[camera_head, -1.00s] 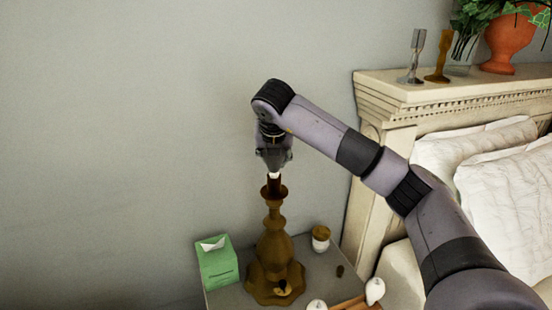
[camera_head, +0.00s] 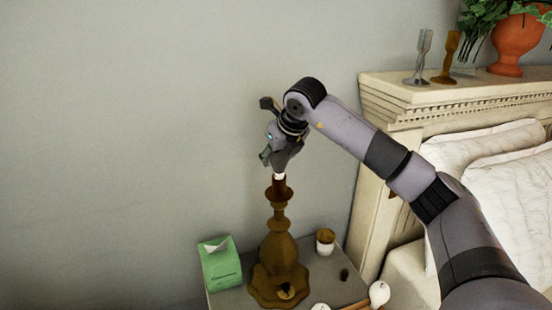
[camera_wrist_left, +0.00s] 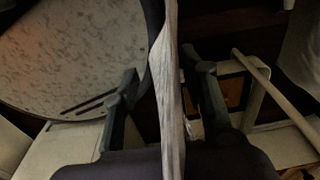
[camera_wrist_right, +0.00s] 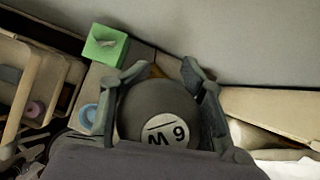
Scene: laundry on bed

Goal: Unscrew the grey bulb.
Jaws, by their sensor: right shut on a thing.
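The grey bulb (camera_wrist_right: 150,100), marked "M 9", fills the space between the fingers of my right gripper (camera_wrist_right: 158,72) in the right wrist view. In the head view my right gripper (camera_head: 277,165) is over the top of the brown lamp (camera_head: 279,250), shut on the bulb. Only a small pale part of the bulb (camera_head: 280,177) shows there, at the lamp's dark socket; its thread is hidden. My left gripper (camera_wrist_left: 163,78) is out of the head view. In its wrist view its fingers stand apart, with a pale upright strip showing between them.
The lamp stands on a grey nightstand (camera_head: 229,297) with a green tissue box (camera_head: 219,264), a small gold-and-white jar (camera_head: 325,242) and a white bulb-like thing (camera_head: 379,293). The carved headboard (camera_head: 400,115) and pillows are on the right. The wall (camera_head: 130,130) is behind.

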